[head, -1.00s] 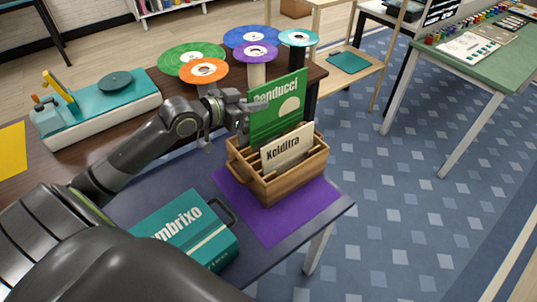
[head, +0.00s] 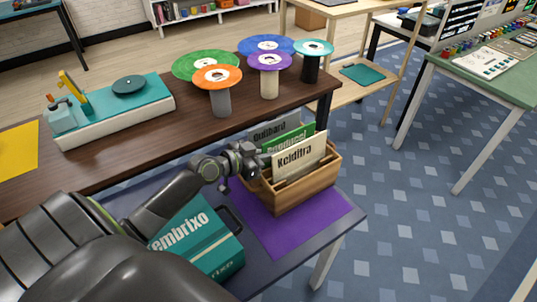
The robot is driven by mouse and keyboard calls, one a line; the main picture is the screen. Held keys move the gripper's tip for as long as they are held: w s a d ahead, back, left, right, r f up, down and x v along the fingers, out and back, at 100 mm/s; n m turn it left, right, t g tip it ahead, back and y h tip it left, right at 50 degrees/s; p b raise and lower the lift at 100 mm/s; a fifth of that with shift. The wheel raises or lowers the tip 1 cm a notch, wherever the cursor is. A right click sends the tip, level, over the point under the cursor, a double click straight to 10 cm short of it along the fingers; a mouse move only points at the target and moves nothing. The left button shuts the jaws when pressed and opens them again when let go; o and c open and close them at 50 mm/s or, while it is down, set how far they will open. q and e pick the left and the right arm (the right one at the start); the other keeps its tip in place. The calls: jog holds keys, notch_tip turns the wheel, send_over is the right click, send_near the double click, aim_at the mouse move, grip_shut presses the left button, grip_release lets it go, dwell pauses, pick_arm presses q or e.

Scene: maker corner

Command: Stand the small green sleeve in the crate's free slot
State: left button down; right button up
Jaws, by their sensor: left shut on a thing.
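The green sleeve (head: 307,133) stands upright, low in the wooden crate (head: 305,195), between a cream sleeve (head: 300,155) in front and a grey sleeve (head: 285,124) behind. Its top edge and part of its lettering show; the cream sleeve and my gripper hide its lower part, so I cannot see whether its bottom touches the crate floor. My left gripper (head: 258,160) is at the crate's left side, shut on the green sleeve's left edge. My right gripper is not in view.
The crate sits on a purple mat (head: 275,233) at the table's right end. A teal box (head: 205,240) lettered "embrixo" stands in front, left of the mat. Behind are a dark wooden table with disc-topped stands (head: 217,78) and a teal-topped turntable (head: 115,105).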

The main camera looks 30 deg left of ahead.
pick_arm(q)
jog(key=shift+f, duration=0.15)
jog(key=c, duration=1.6)
grip_release()
jog(key=shift+r, duration=0.2)
jog(key=v, duration=1.2)
jog(key=shift+a+b, duration=0.1)
jog(key=shift+b, duration=0.3)
